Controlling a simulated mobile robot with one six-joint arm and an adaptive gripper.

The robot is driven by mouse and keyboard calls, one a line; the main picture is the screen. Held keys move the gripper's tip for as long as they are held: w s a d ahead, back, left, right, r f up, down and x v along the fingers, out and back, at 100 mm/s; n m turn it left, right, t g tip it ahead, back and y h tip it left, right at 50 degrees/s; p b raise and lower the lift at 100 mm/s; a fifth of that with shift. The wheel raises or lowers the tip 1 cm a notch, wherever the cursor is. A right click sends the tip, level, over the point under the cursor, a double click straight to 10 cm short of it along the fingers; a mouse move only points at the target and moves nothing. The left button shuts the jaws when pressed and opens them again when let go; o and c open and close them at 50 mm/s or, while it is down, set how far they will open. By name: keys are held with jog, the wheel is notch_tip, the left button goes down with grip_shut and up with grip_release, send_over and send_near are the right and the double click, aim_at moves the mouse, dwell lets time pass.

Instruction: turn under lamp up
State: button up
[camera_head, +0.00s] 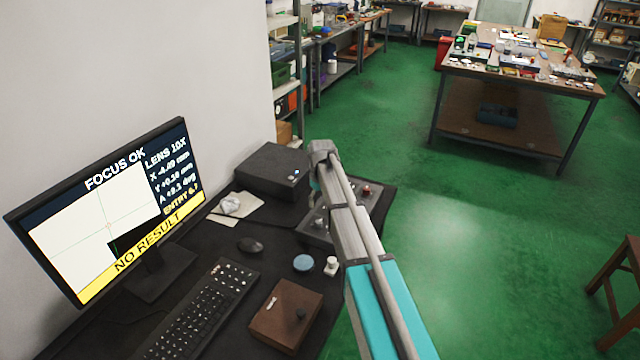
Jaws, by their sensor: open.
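My arm (352,235) reaches from the bottom right over the right end of the dark desk. Its far joint (323,150) stands above a grey control panel (317,229), which shows on both sides of the arm. A red button (367,190) is on the panel's right part. My gripper is hidden behind the arm, so I cannot see its fingers or what they are near. A black box (268,168) with a small lit light stands left of the arm. I cannot make out which control is the under lamp's.
A monitor (110,215) reads "FOCUS OK" and "NO RESULT". A keyboard (205,310), mouse (250,245), blue disc (303,263), small white item (331,266) and brown box (286,315) lie on the desk. Green floor is clear to the right; a stool (617,280) stands there.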

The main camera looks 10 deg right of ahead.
jog(key=shift+d+r+p, duration=0.1)
jog(key=shift+r+p, duration=1.85)
jog(key=shift+r, duration=0.3)
